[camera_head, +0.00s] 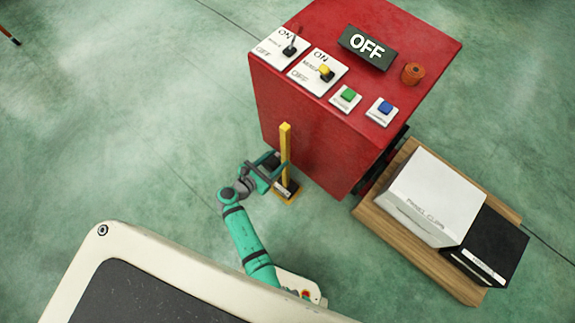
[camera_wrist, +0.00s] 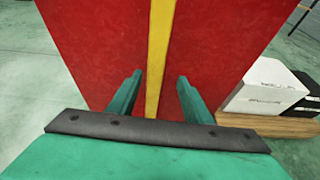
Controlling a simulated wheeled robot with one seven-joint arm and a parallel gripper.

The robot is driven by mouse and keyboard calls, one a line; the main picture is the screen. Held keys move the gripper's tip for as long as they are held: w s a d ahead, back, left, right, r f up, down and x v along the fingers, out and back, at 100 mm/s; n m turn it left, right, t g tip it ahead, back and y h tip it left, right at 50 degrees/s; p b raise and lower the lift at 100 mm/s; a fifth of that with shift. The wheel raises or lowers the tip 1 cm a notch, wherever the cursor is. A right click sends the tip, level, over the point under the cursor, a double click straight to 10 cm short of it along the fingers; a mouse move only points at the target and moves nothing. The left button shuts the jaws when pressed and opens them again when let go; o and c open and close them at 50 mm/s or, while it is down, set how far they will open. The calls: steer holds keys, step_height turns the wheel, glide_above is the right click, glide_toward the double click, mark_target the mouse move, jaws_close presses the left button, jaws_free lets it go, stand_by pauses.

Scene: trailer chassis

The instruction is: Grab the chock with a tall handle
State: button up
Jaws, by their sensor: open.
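The chock's tall yellow handle (camera_head: 285,145) stands upright in front of the red cabinet. Its yellow base (camera_head: 287,192) rests on the floor with a dark part on it. My gripper (camera_head: 279,167) is at the lower part of the handle in the head view. In the wrist view the yellow handle (camera_wrist: 157,60) runs between the two green fingers of my gripper (camera_wrist: 158,95), with a gap on both sides. The fingers are open. The handle's lower end is hidden behind the gripper's palm in the wrist view.
The red cabinet (camera_head: 320,140) stands close behind the handle, with switches, buttons and an OFF sign on top. A wooden pallet (camera_head: 400,243) to the right bears a white box (camera_head: 437,197) and a black box (camera_head: 488,246). Floor to the left is clear.

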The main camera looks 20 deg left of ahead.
steer(key=shift+w+a+r, duration=0.1)
steer(key=shift+w+a, duration=0.2)
steer(key=shift+a, duration=0.1)
steer(key=shift+w, duration=0.35)
steer(key=x, duration=0.9)
steer(key=shift+w+d, duration=0.2)
steer(key=shift+w, duration=0.05)
jaws_close()
steer(key=shift+d, duration=0.1)
steer(key=shift+s+a, duration=0.15)
steer(key=shift+a, duration=0.05)
steer(key=shift+w+d, duration=0.1)
steer(key=shift+w, duration=0.1)
